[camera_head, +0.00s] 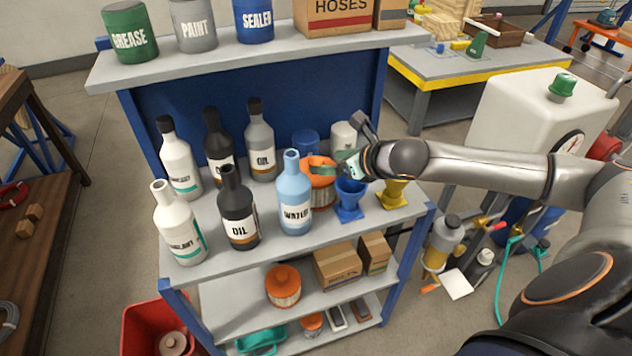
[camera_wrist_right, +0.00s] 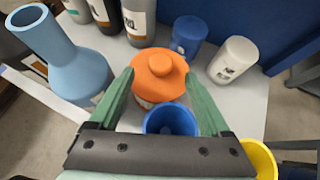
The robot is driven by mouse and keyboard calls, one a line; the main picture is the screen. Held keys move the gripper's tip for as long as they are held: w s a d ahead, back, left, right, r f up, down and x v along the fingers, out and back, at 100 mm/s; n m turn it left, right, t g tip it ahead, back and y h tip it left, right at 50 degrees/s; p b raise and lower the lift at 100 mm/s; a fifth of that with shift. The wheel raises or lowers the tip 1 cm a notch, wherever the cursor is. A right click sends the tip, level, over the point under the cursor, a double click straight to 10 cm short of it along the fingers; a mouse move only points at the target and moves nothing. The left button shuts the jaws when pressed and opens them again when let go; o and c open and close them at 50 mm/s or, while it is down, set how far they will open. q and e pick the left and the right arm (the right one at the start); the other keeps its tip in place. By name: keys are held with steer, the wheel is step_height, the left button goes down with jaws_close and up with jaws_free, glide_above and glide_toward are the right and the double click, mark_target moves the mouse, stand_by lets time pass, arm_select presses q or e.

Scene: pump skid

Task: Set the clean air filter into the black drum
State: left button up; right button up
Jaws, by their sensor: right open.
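An air filter with an orange cap and pale pleats (camera_head: 322,196) stands upright on the middle shelf, behind the light-blue water bottle. It also shows in the right wrist view (camera_wrist_right: 158,74). My right gripper (camera_head: 338,166) is open over it; in the wrist view its green fingers lie either side of the orange cap (camera_wrist_right: 160,78), with gaps. A second orange-capped filter (camera_head: 283,286) stands on the shelf below. I cannot tell for sure which filter is clean. I see no black drum. My left gripper is not in view.
A blue funnel (camera_head: 350,200) stands close beside the upper filter, a yellow funnel (camera_head: 393,193) to its right. The water bottle (camera_head: 295,200) and several other bottles crowd the left. A blue can (camera_wrist_right: 187,38) and a white can (camera_wrist_right: 234,60) stand behind.

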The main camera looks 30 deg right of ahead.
mark_target(318, 161)
steer(key=shift+x, duration=3.1)
steer(key=shift+r, duration=0.1)
jaws_close()
